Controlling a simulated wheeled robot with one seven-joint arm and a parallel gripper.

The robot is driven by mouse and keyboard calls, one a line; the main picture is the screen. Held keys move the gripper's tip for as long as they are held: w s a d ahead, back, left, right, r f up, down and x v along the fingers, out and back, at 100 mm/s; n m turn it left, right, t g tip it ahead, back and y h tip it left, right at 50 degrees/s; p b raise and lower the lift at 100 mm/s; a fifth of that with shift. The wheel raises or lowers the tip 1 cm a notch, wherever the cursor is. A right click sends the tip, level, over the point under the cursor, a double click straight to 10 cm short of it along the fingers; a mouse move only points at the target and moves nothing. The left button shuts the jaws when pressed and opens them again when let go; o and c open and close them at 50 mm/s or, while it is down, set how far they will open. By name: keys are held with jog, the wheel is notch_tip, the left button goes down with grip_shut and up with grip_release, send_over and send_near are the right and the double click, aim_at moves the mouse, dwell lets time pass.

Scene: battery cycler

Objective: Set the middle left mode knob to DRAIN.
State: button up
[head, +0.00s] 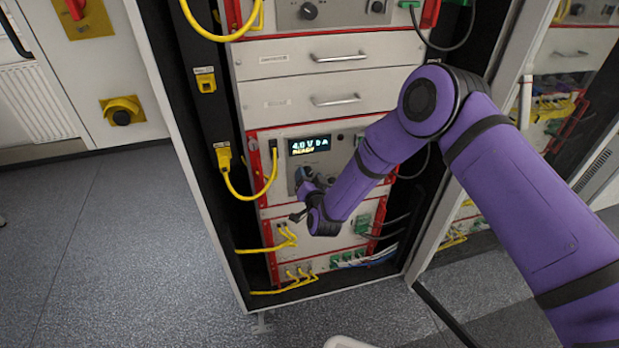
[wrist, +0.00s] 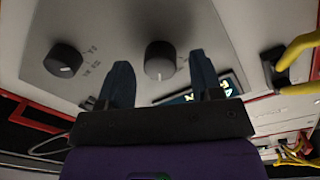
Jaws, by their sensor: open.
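The middle unit's panel (head: 268,190) carries a lit display (head: 309,145) reading about 4.0 V with a smaller line under it. A dark round knob (wrist: 160,60) shows in the wrist view, with a pale mark on its lower edge; its lettering is too small or covered to read. It appears to be the left knob below the display. My gripper (wrist: 162,82) is open, its two dark fingers either side of this knob in the picture. Contact cannot be told. In the head view my gripper (head: 301,207) is in front of the panel and partly hides that knob.
A second dark knob (wrist: 63,60) with small printed labels stands left in the wrist view. A yellow cable (head: 262,190) loops at the panel's left edge. Drawers with metal handles (head: 337,100) lie above. A glass door (head: 560,110) stands open right.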

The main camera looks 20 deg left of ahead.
jog(key=v, duration=1.1)
